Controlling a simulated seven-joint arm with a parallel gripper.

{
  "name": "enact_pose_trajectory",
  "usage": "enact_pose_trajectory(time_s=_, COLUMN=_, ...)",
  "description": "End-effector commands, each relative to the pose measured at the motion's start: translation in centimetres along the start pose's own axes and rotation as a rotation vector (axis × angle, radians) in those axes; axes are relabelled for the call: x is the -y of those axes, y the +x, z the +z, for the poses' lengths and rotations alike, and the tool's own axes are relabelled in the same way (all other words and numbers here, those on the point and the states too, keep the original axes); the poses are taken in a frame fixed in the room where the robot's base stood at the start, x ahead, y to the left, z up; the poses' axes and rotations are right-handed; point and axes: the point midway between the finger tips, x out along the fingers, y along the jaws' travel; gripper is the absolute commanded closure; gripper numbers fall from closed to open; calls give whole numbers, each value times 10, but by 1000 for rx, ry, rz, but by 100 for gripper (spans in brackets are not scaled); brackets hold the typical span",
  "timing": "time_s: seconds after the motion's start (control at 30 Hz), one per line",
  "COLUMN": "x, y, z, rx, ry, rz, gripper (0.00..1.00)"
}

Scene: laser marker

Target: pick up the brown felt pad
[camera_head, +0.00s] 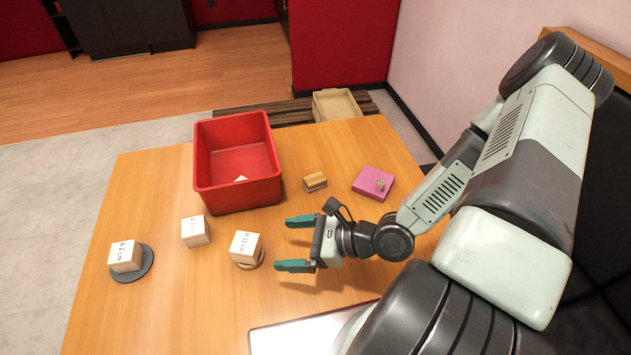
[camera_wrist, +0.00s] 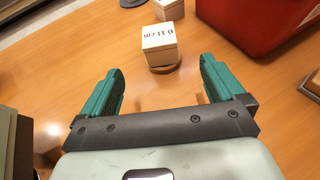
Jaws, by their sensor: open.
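A brown round pad (camera_head: 238,265) lies on the table under a pale block (camera_head: 245,245), left of my gripper. Only part of the pad's rim shows. In the wrist view the pad (camera_wrist: 164,69) shows below the block (camera_wrist: 159,45), which is marked B 11 cm. The block covers most of the pad. My gripper (camera_head: 284,244) is open with teal fingers and nothing between them. Its fingers point left toward the block and pad, apart from both.
A red bin (camera_head: 206,200) stands behind. A sponge-like item (camera_head: 315,181) and a pink block (camera_head: 364,182) lie behind my gripper. The front-left table is clear.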

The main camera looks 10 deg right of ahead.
Motion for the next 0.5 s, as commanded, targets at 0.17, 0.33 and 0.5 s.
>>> enact_pose_trajectory(time_s=0.17, x=4, y=1, z=1, rx=7, ry=11, rz=-23, gripper=4)
enact_pose_trajectory(time_s=0.33, x=51, y=1, z=2, rx=59, ry=112, rz=-254, gripper=4)
enact_pose_trajectory(time_s=0.5, x=116, y=-19, z=-16, rx=66, ry=247, rz=-598, gripper=4)
